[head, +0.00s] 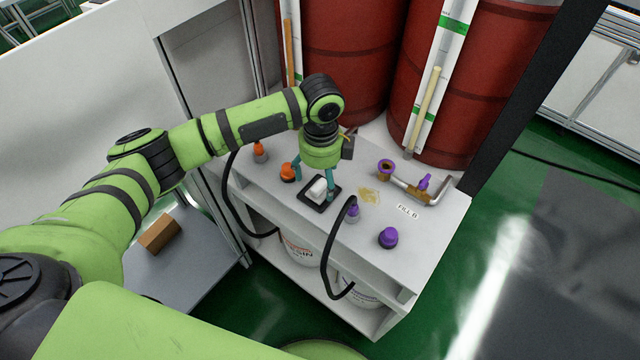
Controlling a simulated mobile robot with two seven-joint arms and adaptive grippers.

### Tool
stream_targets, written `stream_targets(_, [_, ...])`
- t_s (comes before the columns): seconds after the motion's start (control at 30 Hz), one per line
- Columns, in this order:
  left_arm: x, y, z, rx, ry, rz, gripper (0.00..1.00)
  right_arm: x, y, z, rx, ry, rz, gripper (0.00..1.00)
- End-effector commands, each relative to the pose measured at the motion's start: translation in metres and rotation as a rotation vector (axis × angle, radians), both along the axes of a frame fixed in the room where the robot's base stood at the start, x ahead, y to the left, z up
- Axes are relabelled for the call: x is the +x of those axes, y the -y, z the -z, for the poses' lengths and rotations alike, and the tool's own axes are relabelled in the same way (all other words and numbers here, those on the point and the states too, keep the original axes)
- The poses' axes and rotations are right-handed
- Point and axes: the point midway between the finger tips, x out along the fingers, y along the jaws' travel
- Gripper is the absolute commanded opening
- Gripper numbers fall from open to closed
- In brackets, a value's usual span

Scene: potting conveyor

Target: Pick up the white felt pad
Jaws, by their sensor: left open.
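The white felt pad (317,189) lies on a small black tray (309,198) on the white bench top. My left gripper (314,184) points down over the pad from above. Its teal fingers are open, one on the left side of the pad and one on the right. I cannot tell whether the fingers touch the pad. My right gripper is not in view.
Orange fittings (288,173) stand left of the tray. A purple cap (388,237), a metal pipe with purple ends (411,189), a yellowish stain (369,196) and a black hose (335,240) are to the right. Red drums (462,80) stand behind.

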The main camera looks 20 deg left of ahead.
Motion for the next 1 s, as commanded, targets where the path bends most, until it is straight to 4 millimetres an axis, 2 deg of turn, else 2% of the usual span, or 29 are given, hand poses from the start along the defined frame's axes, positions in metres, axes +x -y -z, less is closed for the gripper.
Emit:
stream_targets(0.07, [-0.002, -0.004, 0.011, 0.002, -0.005, -0.003, 0.81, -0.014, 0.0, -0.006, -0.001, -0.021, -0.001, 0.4])
stream_targets(0.17, [-0.002, -0.004, 0.027, 0.001, -0.002, -0.002, 0.81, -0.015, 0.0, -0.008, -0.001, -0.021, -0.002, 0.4])
stream_targets(0.3, [-0.002, -0.005, 0.039, 0.001, -0.001, -0.002, 0.81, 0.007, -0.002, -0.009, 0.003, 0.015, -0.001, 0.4])
stream_targets(0.4, [-0.002, -0.004, 0.04, 0.001, 0.001, -0.001, 0.81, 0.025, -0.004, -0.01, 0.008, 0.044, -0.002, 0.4])
stream_targets(0.53, [-0.002, -0.004, 0.04, 0.001, 0.001, -0.001, 0.81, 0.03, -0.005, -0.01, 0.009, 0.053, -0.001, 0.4])
stream_targets(0.57, [-0.002, -0.004, 0.04, 0.001, 0.001, -0.001, 0.69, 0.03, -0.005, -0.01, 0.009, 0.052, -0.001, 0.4])
stream_targets(0.6, [-0.001, -0.004, 0.04, 0.001, 0.001, -0.001, 0.53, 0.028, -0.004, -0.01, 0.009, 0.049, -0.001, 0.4])
stream_targets(0.67, [-0.001, -0.004, 0.04, 0.0, 0.002, -0.001, 0.29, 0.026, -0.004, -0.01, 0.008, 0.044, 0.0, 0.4])
stream_targets(0.7, [-0.002, -0.004, 0.04, 0.001, 0.001, -0.001, 0.24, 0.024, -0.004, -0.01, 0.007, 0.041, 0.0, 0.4])
stream_targets(1.0, [-0.002, -0.004, 0.04, 0.001, 0.001, -0.001, 0.24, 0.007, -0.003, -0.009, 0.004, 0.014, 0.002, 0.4])
